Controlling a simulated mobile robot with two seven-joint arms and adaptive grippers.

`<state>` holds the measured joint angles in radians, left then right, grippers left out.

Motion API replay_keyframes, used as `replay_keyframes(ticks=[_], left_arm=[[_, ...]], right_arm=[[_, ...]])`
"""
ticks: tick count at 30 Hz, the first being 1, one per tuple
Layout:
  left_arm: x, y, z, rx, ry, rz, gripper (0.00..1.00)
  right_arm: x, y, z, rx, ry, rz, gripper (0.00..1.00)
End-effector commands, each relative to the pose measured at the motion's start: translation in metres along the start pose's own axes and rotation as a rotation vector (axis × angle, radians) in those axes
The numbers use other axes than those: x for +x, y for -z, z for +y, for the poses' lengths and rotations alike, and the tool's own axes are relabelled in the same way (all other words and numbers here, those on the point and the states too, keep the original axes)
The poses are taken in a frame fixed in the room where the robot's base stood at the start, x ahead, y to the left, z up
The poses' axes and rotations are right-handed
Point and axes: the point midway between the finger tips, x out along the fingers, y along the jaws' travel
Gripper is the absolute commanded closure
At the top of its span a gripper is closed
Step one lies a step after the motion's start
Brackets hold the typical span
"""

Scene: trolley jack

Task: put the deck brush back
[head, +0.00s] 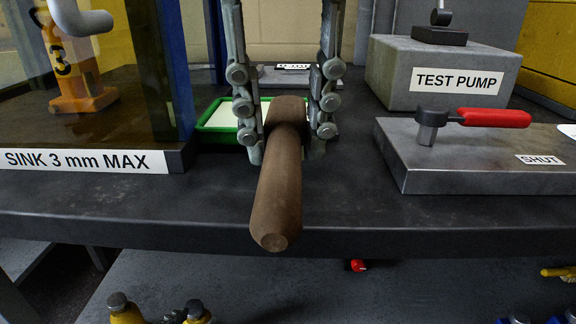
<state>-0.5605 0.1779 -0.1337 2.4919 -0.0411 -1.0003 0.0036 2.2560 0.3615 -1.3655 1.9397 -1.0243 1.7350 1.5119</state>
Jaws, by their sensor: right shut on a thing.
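My right gripper (285,148) reaches in from the top middle, with one grey finger on each side of a brown, rounded handle (276,195). It is shut on this handle, which looks like the deck brush's. The handle's free end points toward me, over the front edge of the dark bench (340,205). No bristles show, so I cannot confirm the brush head. A green-rimmed tray (215,128) with a pale inside lies behind the gripper and is partly hidden by it. My left gripper is not in view.
At right are the grey "TEST PUMP" block (400,75) and a metal plate with a red lever (493,118), labelled "SHUT". Yellow-and-grey parts (125,312) show below.

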Motion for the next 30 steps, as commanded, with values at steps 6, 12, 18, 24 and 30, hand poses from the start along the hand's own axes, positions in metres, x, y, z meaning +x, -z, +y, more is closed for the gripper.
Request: replay_keyframes(ticks=[6, 12, 18, 24, 30], left_arm=[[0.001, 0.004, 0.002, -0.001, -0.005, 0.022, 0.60], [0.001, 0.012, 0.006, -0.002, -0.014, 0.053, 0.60], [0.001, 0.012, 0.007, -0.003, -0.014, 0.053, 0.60], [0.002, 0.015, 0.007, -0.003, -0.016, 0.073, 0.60], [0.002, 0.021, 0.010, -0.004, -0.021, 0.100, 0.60]], right_arm=[[0.020, 0.004, -0.001, -0.002, 0.001, 0.000, 1.00], [0.040, 0.008, 0.000, 0.000, -0.002, -0.001, 1.00], [0.040, 0.008, 0.000, 0.000, -0.002, -0.001, 1.00], [0.041, 0.008, 0.000, 0.000, -0.002, -0.001, 1.00], [0.042, 0.008, 0.000, 0.000, -0.002, -0.001, 1.00]])
